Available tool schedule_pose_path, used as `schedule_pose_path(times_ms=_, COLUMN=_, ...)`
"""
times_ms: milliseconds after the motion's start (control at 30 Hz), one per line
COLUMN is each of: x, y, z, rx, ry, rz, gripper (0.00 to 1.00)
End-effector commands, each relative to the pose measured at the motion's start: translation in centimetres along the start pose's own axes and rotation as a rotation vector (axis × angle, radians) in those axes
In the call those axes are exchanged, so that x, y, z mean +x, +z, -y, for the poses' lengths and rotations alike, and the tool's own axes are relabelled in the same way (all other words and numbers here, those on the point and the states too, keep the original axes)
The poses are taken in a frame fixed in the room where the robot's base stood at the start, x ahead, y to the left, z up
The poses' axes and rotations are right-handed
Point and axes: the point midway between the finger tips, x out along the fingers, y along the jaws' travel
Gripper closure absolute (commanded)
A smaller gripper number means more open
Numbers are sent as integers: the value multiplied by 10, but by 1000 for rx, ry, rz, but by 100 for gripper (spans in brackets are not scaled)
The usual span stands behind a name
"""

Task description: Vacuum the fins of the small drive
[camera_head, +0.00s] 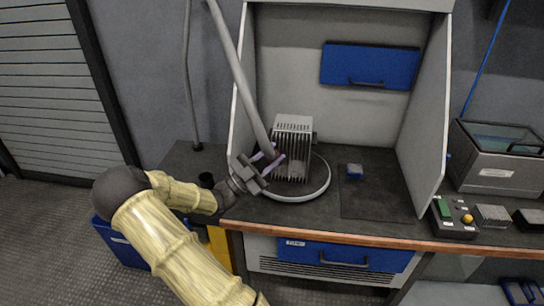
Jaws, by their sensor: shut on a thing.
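The small drive (294,124) is a light grey box with vertical fins on its front. It stands upright on a round turntable with a pale rim (318,189), inside a booth. My gripper (268,162) is in front of the drive's lower left side, its purple fingers shut on the end of a grey vacuum hose (244,85). The hose runs from the top of the view down to the fins. The nozzle tip is at or very near the lower left fins; whether it touches cannot be told. My gripper and the hose hide part of the drive's left side.
The booth has side walls, the right one (422,110) standing clear of the drive. A dark mat (375,186) with a small blue block (354,172) lies to the right. A control box (452,217) and a grey lidded case (497,158) are further right.

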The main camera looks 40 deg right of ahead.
Motion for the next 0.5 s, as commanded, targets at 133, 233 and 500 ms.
schedule_pose_path(times_ms=133, x=0, y=0, z=0, rx=0, ry=0, rz=-1, gripper=100)
schedule_pose_path(times_ms=233, x=-1, y=1, z=-1, rx=0, ry=0, rz=-1, gripper=100)
schedule_pose_path(times_ms=500, x=-7, y=9, z=-7, rx=0, ry=0, rz=-1, gripper=100)
